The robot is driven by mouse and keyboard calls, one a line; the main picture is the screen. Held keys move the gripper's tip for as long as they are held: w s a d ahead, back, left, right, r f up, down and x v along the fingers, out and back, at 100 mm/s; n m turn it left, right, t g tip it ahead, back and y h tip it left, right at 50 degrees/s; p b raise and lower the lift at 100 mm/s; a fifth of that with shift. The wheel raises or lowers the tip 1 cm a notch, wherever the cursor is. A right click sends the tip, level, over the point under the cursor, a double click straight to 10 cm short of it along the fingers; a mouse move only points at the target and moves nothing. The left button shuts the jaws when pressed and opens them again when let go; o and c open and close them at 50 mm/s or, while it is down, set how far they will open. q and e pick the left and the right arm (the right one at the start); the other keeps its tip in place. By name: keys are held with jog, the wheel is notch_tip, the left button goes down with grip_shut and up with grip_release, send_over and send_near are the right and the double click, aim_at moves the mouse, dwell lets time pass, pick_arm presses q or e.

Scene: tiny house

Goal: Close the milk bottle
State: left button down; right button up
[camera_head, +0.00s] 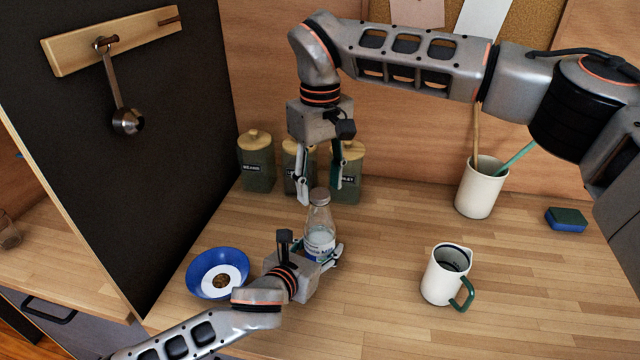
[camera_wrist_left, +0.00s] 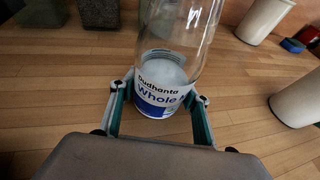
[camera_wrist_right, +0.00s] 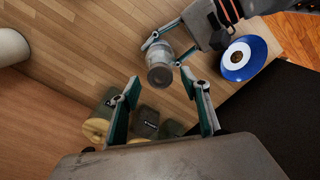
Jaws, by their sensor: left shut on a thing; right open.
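The milk bottle (camera_head: 319,222) is clear, with a white and blue label, and stands upright on the wooden counter. A grey lid (camera_head: 320,194) appears to sit on its mouth; I cannot tell whether it is tight. The bottle's top also shows in the right wrist view (camera_wrist_right: 160,76). My left gripper (camera_head: 323,259) is shut around the bottle's lower part, its fingers on both sides of the label in the left wrist view (camera_wrist_left: 158,103). My right gripper (camera_head: 319,190) points down at the bottle's top, its fingers open and empty. In the right wrist view the bottle is beyond the fingertips.
Several green canisters (camera_head: 256,165) with wooden lids stand behind the bottle. A blue bowl (camera_head: 203,268) is at the left, a white mug (camera_head: 440,277) at the right. A utensil pot (camera_head: 480,190) and sponge (camera_head: 566,219) are farther right. A dark panel (camera_head: 150,120) bounds the left.

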pick_arm(q)
jog(key=shift+f, duration=0.1)
pick_arm(e)
jog(key=shift+r, duration=2)
jog(key=shift+c, duration=0.4)
